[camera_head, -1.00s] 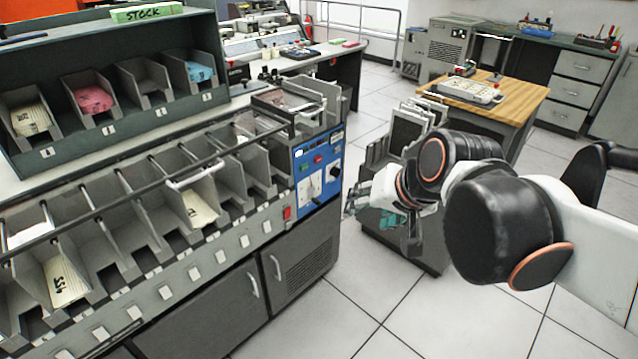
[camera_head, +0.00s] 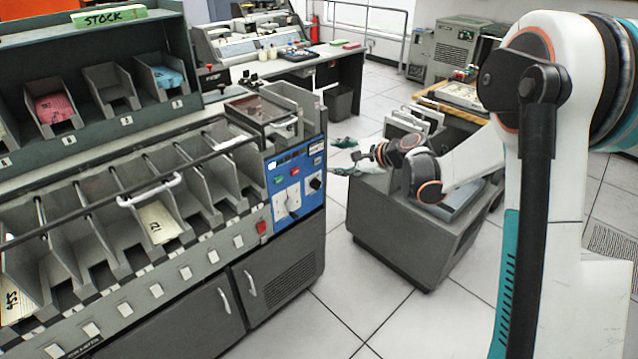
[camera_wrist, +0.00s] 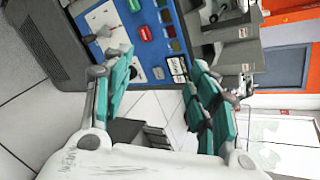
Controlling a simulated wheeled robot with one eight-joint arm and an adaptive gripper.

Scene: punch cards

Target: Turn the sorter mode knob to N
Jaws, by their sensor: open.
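The sorter's blue control panel (camera_head: 284,172) is on the end of the long grey machine. In the head view it carries a black pointer knob (camera_head: 292,204) on a white plate and a black round knob (camera_head: 316,183) to its right. The markings are too small to read, so I cannot tell which setting either points to. My gripper (camera_head: 346,157) is open and empty, right of the panel and apart from it. In the wrist view, the teal fingers of my gripper (camera_wrist: 160,68) spread before the tilted blue panel (camera_wrist: 166,18); the left finger partly covers the panel's knob area.
A red switch (camera_head: 262,227) is on the sorter's front edge. A grey cart (camera_head: 405,235) stands right of the sorter, under my arm. Card bins (camera_head: 110,230) line the sorter at left. Tiled floor (camera_head: 345,305) is clear between sorter and cart.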

